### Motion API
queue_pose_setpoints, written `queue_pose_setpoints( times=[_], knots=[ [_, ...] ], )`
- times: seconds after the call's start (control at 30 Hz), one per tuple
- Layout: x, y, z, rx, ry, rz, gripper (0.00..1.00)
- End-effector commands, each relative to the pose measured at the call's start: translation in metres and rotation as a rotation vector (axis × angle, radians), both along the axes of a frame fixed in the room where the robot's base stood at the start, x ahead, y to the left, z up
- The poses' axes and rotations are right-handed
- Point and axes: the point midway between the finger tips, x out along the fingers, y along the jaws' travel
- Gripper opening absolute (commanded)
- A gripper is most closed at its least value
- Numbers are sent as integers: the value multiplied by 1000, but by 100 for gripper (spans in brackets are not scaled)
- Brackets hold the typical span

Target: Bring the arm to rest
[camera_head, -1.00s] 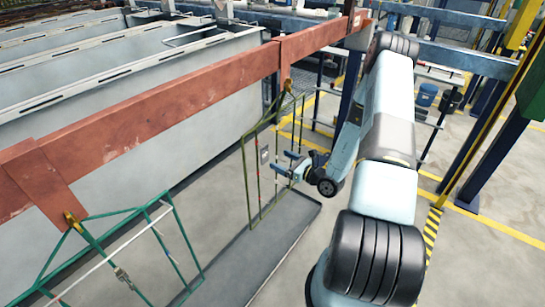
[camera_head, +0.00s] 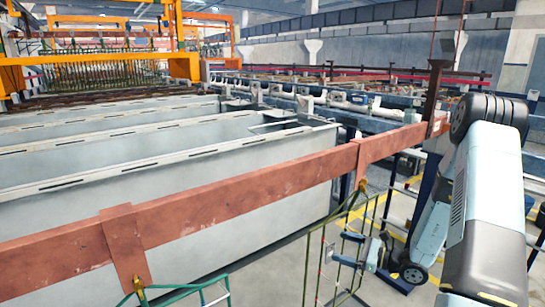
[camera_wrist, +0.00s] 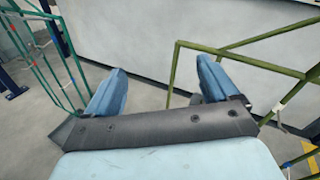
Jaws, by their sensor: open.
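My arm reaches down along the right of the head view. My gripper (camera_head: 346,249) is open, and its two blue fingers stand apart. In the wrist view my gripper (camera_wrist: 163,82) has nothing between its fingers. An olive wire rack (camera_head: 309,262) hangs from the red-brown bar (camera_head: 240,192), close to the gripper. In the wrist view the olive rack (camera_wrist: 240,42) passes behind and beside the right finger; I cannot tell whether they touch. A green rack (camera_head: 183,293) hangs at the lower left and shows left of the left finger in the wrist view (camera_wrist: 45,66).
Grey tanks (camera_head: 130,155) stand in rows behind the bar. Orange gantry frames (camera_head: 183,65) stand at the far back. A blue post stands beside the arm. Floor with yellow lines shows at the lower right.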

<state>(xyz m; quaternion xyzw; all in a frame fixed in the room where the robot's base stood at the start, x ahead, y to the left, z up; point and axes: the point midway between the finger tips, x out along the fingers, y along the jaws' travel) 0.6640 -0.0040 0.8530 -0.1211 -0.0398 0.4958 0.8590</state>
Motion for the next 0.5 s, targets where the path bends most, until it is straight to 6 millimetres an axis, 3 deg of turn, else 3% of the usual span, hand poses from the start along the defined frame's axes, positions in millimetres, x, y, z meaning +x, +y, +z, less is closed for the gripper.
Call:
queue_pose_setpoints(
  times=[0.03,0.2,0.5],
  knots=[
    [-4,7,15,-31,-24,49,87],
    [-22,28,52,-138,-85,205,87],
    [-63,56,107,-351,-195,459,87]
  ],
)
